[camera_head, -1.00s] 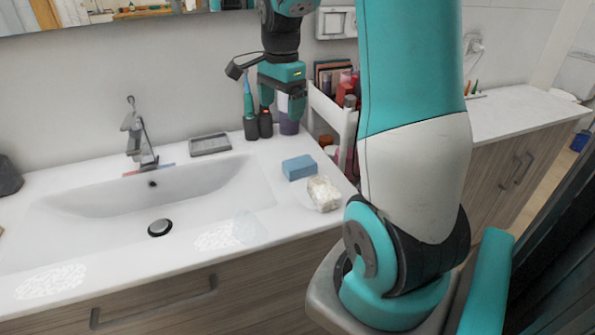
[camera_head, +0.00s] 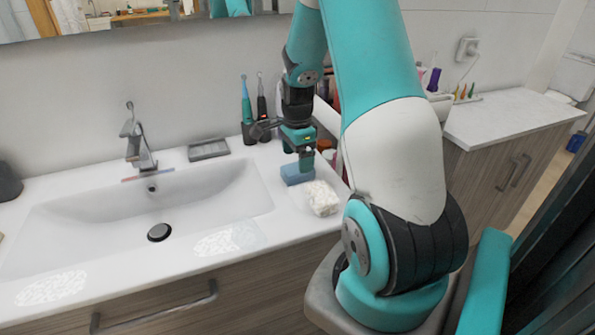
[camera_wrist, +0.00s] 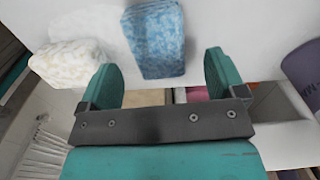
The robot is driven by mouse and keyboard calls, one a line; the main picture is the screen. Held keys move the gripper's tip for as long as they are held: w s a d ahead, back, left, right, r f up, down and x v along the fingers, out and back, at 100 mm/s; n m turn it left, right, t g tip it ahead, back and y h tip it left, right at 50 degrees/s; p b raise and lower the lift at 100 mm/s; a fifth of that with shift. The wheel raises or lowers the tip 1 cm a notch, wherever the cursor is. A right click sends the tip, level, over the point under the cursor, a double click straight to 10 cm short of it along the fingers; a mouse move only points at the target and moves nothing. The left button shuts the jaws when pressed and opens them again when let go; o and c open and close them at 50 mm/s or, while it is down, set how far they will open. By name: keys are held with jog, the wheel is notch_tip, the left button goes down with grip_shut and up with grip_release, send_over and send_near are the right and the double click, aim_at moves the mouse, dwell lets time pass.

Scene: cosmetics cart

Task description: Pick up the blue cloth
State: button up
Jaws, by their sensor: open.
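The blue cloth (camera_head: 297,172) is a small folded block on the white counter, right of the sink. It also shows in the wrist view (camera_wrist: 155,38), with a mottled blue and white pattern. My gripper (camera_head: 303,160) is just above and beside the blue cloth in the head view and hides part of it. In the wrist view my gripper (camera_wrist: 163,82) has its two fingers wide apart. The near end of the cloth shows in line with the gap between them. Nothing is held.
A cream folded cloth (camera_head: 322,198) lies close beside the blue one and near the left finger in the wrist view (camera_wrist: 70,64). The sink (camera_head: 95,210) is to the left. Toothbrushes (camera_head: 247,105) stand behind. A grey soap dish (camera_head: 208,150) sits by the wall.

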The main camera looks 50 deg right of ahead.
notch_tip(320, 180, down, 4)
jog(key=shift+f+p, duration=0.1)
jog(key=shift+p, duration=0.2)
jog(key=c, duration=1)
notch_tip(320, 180, up, 20)
jog(key=shift+r+b, duration=0.1)
jog(key=shift+b, duration=0.6)
